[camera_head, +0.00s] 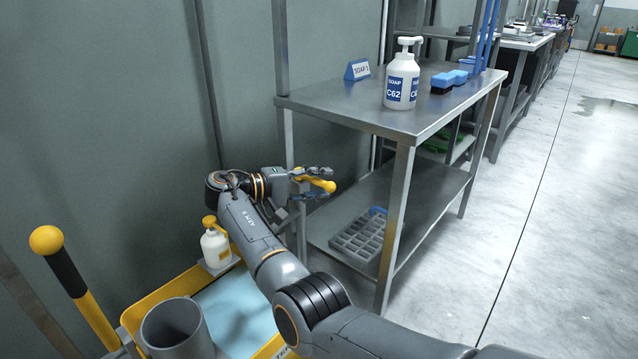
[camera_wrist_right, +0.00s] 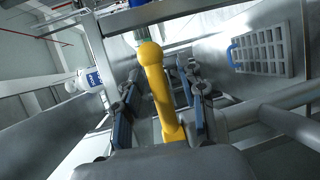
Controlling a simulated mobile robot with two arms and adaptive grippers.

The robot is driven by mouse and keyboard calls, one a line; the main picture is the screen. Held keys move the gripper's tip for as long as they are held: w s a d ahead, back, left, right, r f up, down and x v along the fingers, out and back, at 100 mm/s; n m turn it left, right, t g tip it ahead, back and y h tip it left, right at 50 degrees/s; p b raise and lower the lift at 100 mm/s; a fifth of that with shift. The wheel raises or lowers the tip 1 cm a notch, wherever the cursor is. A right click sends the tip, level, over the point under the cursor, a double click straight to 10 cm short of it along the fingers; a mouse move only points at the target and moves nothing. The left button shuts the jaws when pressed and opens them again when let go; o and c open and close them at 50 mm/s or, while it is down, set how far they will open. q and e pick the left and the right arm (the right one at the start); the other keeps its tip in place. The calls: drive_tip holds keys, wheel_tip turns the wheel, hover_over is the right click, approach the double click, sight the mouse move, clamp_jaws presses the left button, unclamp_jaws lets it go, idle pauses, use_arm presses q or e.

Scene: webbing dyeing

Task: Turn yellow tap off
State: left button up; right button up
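The yellow tap (camera_head: 323,185) shows as a yellow lever with a rounded end at my right gripper (camera_head: 312,180), beside the steel table's near left leg. In the right wrist view the yellow lever (camera_wrist_right: 158,88) runs lengthwise between the two blue-padded fingers of the right gripper (camera_wrist_right: 162,80). The fingers are open, with a gap visible on each side of the lever. The rest of the tap is hidden behind the gripper and arm in the head view. My left gripper is in neither view.
A steel table (camera_head: 345,105) with a lower shelf holds a soap bottle (camera_head: 402,80), a sign (camera_head: 357,70) and blue brushes (camera_head: 450,80). A grey slotted tray (camera_head: 360,235) sits on the shelf. A yellow cart (camera_head: 150,296) carries a pump bottle (camera_head: 214,245) and grey cylinder (camera_head: 177,330). Floor at right is clear.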

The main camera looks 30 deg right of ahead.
drive_tip(key=a+r, duration=0.1)
drive_tip(key=a, duration=0.6)
drive_tip(key=shift+w+a+r, duration=0.15)
drive_tip(key=shift+w, duration=0.1)
idle(0.4)
